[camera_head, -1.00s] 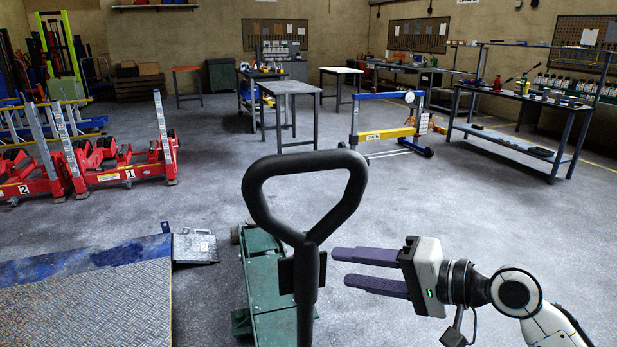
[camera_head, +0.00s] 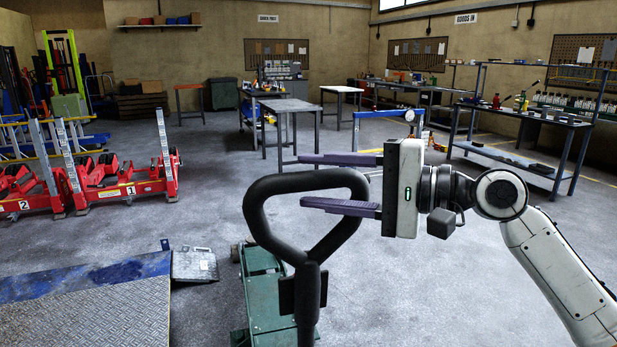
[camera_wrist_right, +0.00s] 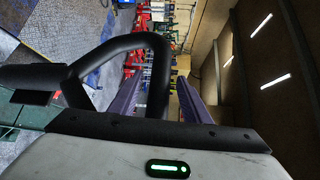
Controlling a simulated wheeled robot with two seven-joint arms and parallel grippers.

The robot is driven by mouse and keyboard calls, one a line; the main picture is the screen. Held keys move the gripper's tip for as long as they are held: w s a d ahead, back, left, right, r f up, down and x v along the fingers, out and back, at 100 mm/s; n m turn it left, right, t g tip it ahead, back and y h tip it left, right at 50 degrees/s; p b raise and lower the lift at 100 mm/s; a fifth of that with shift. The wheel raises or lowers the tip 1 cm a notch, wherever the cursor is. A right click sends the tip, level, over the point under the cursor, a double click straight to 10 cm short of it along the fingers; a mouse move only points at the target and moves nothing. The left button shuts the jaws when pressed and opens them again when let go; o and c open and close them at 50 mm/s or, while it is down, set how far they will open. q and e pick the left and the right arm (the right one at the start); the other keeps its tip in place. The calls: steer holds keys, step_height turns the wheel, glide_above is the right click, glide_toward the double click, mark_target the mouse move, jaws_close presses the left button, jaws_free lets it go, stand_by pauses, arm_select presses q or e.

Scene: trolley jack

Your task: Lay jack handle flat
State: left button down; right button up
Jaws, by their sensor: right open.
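The black jack handle (camera_head: 308,275) stands upright in the head view, with a closed loop grip at its top. Its foot joins the green trolley jack (camera_head: 262,285) on the floor, partly hidden behind the shaft. My right gripper (camera_head: 297,182) comes in from the right at the height of the loop. Its purple fingers are open, one above the loop's top bar and one lower, level with the loop's opening. In the right wrist view the loop's bar (camera_wrist_right: 156,80) shows between the two fingers. Contact cannot be told. My left gripper is out of view.
A blue-edged ramp plate (camera_head: 90,300) lies on the floor at the left. Red lifting units (camera_head: 120,182) stand behind it. Workbenches (camera_head: 290,106) stand further back, with another bench (camera_head: 520,115) at the right. The floor around the jack's right side is clear.

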steer(key=shift+x, duration=0.95)
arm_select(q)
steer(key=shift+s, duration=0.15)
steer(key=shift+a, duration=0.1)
arm_select(e)
steer(key=shift+c, duration=0.4)
